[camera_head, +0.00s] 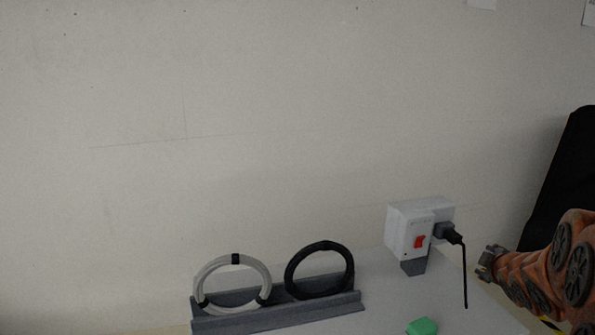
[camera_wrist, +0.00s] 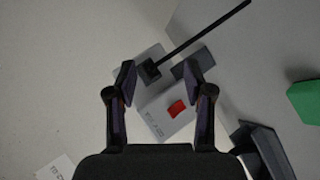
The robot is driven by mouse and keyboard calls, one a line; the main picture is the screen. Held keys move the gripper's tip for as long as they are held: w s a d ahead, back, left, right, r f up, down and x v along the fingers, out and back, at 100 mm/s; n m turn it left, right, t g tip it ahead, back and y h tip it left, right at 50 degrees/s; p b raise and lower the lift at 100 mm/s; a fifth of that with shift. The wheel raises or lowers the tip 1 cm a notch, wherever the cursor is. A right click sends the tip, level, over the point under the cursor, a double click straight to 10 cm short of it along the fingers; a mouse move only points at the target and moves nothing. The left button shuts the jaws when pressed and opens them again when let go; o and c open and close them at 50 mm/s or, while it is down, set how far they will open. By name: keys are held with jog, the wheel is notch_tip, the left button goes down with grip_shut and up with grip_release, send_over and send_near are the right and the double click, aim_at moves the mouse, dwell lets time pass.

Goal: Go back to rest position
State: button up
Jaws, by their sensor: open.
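My gripper (camera_wrist: 160,82) is open in the wrist view, with its two dark fingers apart and nothing held between them. Beyond the fingers is a white box (camera_wrist: 165,122) with a red switch and a dark plug with a black cable. In the head view, my orange arm comes in from the right edge. Its far end is right of the same white box (camera_head: 408,228), apart from it in the picture. The black plug (camera_head: 446,233) sits in the box's right side and its cable hangs down.
A grey rack (camera_head: 280,317) holds a white ring (camera_head: 212,268) and a black ring (camera_head: 320,245) upright. A green block (camera_head: 422,326) lies on the white tabletop (camera_head: 470,312). A black covered shape (camera_head: 562,180) stands at the right. The wall behind is bare across the upper left.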

jog(key=s+a+m+g+y+p, duration=0.1)
jog(key=s+a+m+g, duration=0.2)
jog(key=s+a, duration=0.6)
jog(key=s+a+f+m+g+y+p, duration=0.1)
jog(key=s+a+g, duration=0.4)
jog(key=s+a, duration=0.5)
jog(key=s+a+m+g+y+p, duration=0.2)
jog(key=s+a+m+g, duration=0.3)
jog(key=s, duration=1.4)
jog(key=a+m, duration=0.1)
jog(key=a, duration=0.3)
jog(key=shift+a+f, duration=0.3)
jog(key=shift+f, duration=0.05)
